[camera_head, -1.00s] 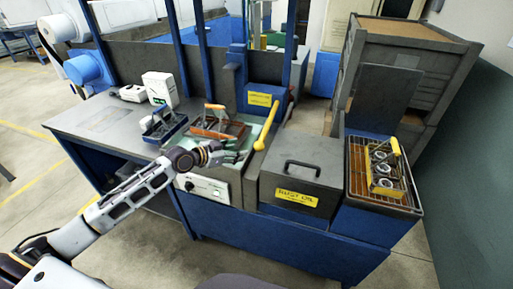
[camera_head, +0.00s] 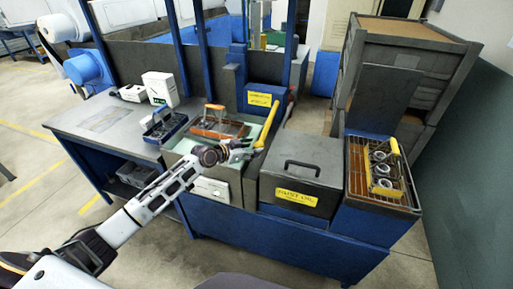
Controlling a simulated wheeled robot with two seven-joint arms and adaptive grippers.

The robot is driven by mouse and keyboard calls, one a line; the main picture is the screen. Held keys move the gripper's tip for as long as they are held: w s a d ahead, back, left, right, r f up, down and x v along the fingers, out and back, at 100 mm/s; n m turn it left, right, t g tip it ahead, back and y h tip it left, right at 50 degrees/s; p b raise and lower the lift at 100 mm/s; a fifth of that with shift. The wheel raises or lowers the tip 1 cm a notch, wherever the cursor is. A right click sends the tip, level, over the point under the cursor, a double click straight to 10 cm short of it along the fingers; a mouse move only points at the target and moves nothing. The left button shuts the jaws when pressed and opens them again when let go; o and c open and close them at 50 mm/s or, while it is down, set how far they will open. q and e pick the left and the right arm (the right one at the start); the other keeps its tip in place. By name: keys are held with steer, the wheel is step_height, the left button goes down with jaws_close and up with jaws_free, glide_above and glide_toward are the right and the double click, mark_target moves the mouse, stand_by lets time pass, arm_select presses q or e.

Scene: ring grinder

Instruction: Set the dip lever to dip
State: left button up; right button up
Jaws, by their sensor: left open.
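The dip lever (camera_head: 268,124) is a yellow bar slanting up and to the right, between the wash tank and the rust oil box. Its lower end is beside my left gripper (camera_head: 246,150). The left gripper is open, with its fingers close to the lever's lower end; I cannot tell whether they touch it. A yellow label (camera_head: 259,99) is on the blue post behind the lever. My right gripper is not in view.
A dark lidded box labelled rust oil (camera_head: 301,172) stands right of the lever. A wire-topped tray (camera_head: 357,168) with rings in a yellow-handled carrier (camera_head: 383,187) is further right. An orange-handled basket (camera_head: 218,127) sits left of the lever, and a blue-rimmed tray (camera_head: 165,128) further left.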

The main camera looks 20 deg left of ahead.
mark_target(255, 147)
arm_select(q)
steer(key=shift+x, duration=0.8)
steer(key=shift+w+d+f, duration=0.25)
steer(key=shift+w+d, duration=0.1)
steer(key=shift+w, duration=0.2)
steer(key=c, duration=0.3)
jaws_close()
steer(key=shift+r, duration=0.15)
